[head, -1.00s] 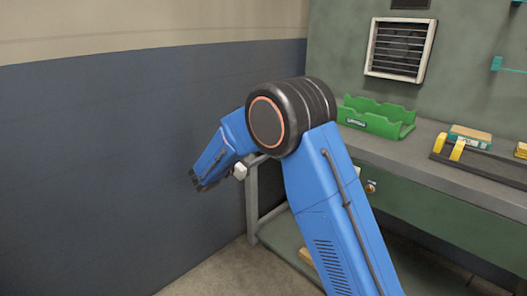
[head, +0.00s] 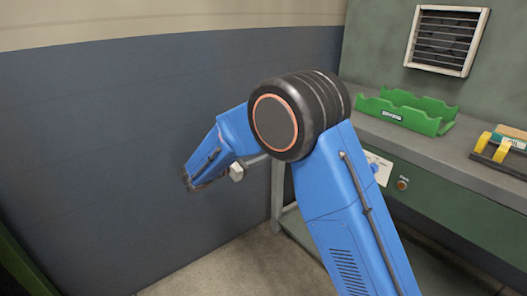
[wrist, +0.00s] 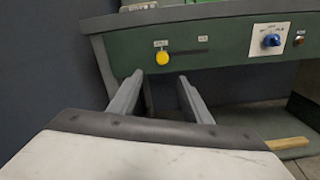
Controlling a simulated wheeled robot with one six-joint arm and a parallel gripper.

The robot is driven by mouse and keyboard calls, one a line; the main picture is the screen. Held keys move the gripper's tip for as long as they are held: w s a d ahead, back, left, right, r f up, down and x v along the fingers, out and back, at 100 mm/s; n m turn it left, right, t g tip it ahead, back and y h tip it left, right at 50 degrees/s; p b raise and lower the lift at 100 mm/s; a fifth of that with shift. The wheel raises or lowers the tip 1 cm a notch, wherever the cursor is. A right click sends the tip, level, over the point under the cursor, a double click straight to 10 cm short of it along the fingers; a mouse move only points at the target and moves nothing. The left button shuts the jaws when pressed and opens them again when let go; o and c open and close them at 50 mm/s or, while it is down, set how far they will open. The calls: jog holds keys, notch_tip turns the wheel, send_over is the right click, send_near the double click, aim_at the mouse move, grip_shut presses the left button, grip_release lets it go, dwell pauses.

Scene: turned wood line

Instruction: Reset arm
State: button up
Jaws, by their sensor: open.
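My arm is bent, with its blue links and black joint in the middle of the head view. My gripper (head: 187,180) points down and left in front of the dark blue-grey wall, left of the workbench. In the wrist view its two grey fingers (wrist: 157,92) stand apart with a clear gap and nothing between them. The white and black part below them in the wrist view is my own wrist. Part of the gripper is too small in the head view to show detail.
A green workbench (head: 440,155) runs along the right, carrying a green tray (head: 405,113) and a yellow-handled item (head: 500,152). Its front shows a yellow knob (wrist: 162,58) and a blue dial (wrist: 271,40). Bare floor (head: 225,275) lies below my arm. A vent (head: 446,40) is on the wall.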

jog(key=s+d+r+m+g+y, duration=0.2)
jog(key=s+d+m+g, duration=0.25)
jog(key=s+d, duration=0.65)
jog(key=s+d+r+m+g+y, duration=0.25)
jog(key=s+d+m+g, duration=0.35)
jog(key=d, duration=0.9)
jog(key=s+d+f+m+t+y, duration=0.1)
jog(key=s+m+y, duration=0.4)
jog(key=s, duration=0.8)
jog(key=s+d+f+m+t+y, duration=0.1)
jog(key=s+m+y, duration=0.4)
jog(key=s, duration=0.8)
jog(key=shift+s+f+m+t, duration=0.3)
jog(key=shift+f+m+t, duration=0.6)
jog(key=shift+t, duration=0.45)
